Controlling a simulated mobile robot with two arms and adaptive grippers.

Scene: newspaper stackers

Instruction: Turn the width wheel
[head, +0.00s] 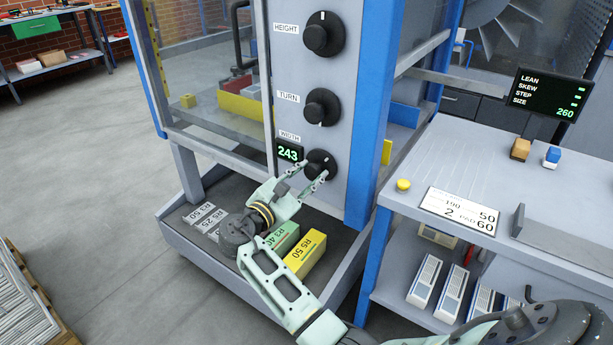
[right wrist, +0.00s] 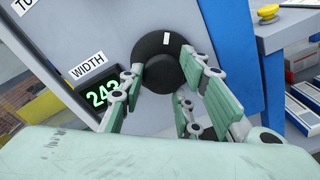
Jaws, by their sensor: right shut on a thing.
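The width wheel (head: 319,162) is a black round knob, the lowest of three on the grey machine panel. A WIDTH label and a small display (head: 290,151) reading 243 sit to its left. My right gripper (head: 311,172) is at the wheel, with its fingers closed on the wheel's sides. In the right wrist view the wheel (right wrist: 165,60) shows a white mark near its top, and the fingertips of my right gripper (right wrist: 168,72) lie on either side of it. My left gripper is not in view.
The TURN knob (head: 322,107) and HEIGHT knob (head: 324,34) are above the wheel. A blue post (head: 378,120) stands to the right. A grey table (head: 480,180) holds a yellow button (head: 403,185) and a screen (head: 546,95) reading 260. Labelled blocks lie below my gripper.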

